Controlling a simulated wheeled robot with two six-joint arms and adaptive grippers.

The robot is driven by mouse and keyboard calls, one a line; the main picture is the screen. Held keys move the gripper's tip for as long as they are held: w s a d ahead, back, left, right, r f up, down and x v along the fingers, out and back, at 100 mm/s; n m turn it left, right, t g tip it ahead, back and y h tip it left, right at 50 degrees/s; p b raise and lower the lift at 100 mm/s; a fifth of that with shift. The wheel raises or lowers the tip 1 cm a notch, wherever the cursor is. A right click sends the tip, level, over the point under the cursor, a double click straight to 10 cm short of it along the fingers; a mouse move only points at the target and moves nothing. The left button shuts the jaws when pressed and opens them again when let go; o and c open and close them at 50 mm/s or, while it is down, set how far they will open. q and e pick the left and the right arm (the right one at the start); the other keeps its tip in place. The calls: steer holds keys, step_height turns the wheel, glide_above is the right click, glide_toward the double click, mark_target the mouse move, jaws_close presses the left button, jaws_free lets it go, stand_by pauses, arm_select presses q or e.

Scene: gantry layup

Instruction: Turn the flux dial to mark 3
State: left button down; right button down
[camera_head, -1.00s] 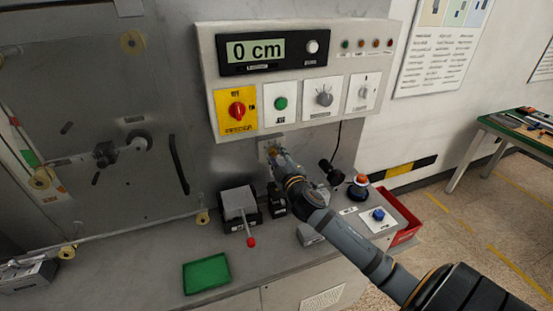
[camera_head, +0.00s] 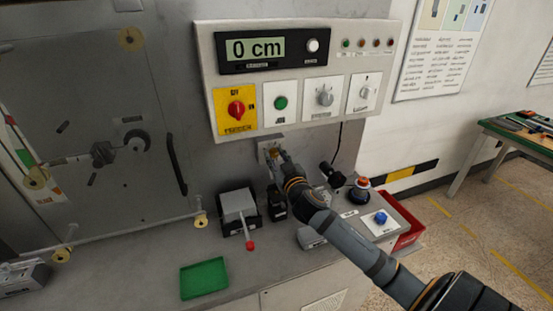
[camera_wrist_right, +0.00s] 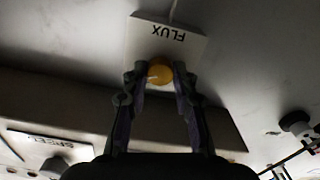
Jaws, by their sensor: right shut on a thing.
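The flux dial is a round orange-yellow knob (camera_wrist_right: 160,72) with a pale pointer line, on a white plate marked FLUX (camera_wrist_right: 168,36) in the right wrist view, where the lettering appears upside down. My right gripper (camera_wrist_right: 160,78) has one finger on each side of the knob and is shut on it. In the head view, my right gripper (camera_head: 276,160) reaches the small plate (camera_head: 264,148) below the control panel and mostly covers the dial. I cannot read any mark numbers around it. My left gripper is not in view.
The control panel (camera_head: 300,75) above shows "0 cm" and carries a red switch (camera_head: 236,109), a green button and grey knobs. On the bench stand a lever box (camera_head: 238,208), a green tray (camera_head: 204,278) and a blue button (camera_head: 380,217). A red bin (camera_head: 408,236) is at right.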

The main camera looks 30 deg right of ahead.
steer(key=shift+f, duration=0.2)
stand_by(0.4)
steer(key=c, duration=1.1)
jaws_free()
steer(key=shift+r, duration=0.1)
steer(key=shift+o, duration=0.2)
steer(key=v, duration=0.7)
steer(key=shift+s, duration=0.3)
